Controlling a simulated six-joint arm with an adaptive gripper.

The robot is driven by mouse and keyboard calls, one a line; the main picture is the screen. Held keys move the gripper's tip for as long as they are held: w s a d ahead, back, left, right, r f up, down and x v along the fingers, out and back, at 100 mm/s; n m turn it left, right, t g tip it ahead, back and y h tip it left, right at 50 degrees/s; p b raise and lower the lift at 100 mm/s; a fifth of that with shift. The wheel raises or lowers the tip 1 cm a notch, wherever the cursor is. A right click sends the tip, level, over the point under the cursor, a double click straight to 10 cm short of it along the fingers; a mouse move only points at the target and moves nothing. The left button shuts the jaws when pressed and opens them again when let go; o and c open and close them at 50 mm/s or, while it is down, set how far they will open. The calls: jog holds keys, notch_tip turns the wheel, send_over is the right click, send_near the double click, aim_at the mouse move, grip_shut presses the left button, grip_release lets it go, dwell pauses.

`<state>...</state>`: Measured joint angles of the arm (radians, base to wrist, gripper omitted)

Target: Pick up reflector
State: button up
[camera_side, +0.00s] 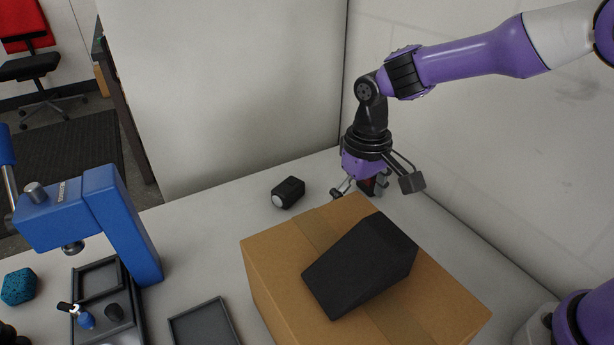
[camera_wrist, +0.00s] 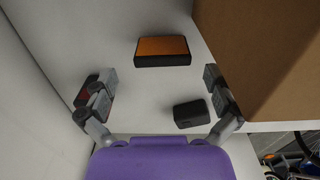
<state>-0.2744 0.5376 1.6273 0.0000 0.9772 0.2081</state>
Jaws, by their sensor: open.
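An orange rectangular block with a black rim, which looks like the reflector (camera_wrist: 162,46), lies flat on the white table in the wrist view. It is ahead of my gripper (camera_wrist: 160,78), roughly centred between the two fingers and beyond their tips. My gripper is open, with nothing between its fingertips. In the side view my gripper (camera_side: 361,188) points down behind the cardboard box, low near the table. I cannot make out the orange block in the side view. A small dark reddish patch shows by the gripper there and beside the left finger in the wrist view; I cannot tell what it is.
A small black block (camera_wrist: 191,113) lies close to the right finger. A cardboard box (camera_side: 271,280) carrying a black wedge (camera_side: 362,263) stands beside my gripper. A black light with a white lens (camera_side: 289,193) lies left of it. A blue stand (camera_side: 122,225) is far left. A wall is close by.

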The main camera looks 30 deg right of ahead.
notch_tip(320, 180, down, 4)
jog(key=shift+a+r, duration=0.1)
jog(key=shift+r, duration=0.15)
jog(key=c, duration=0.9)
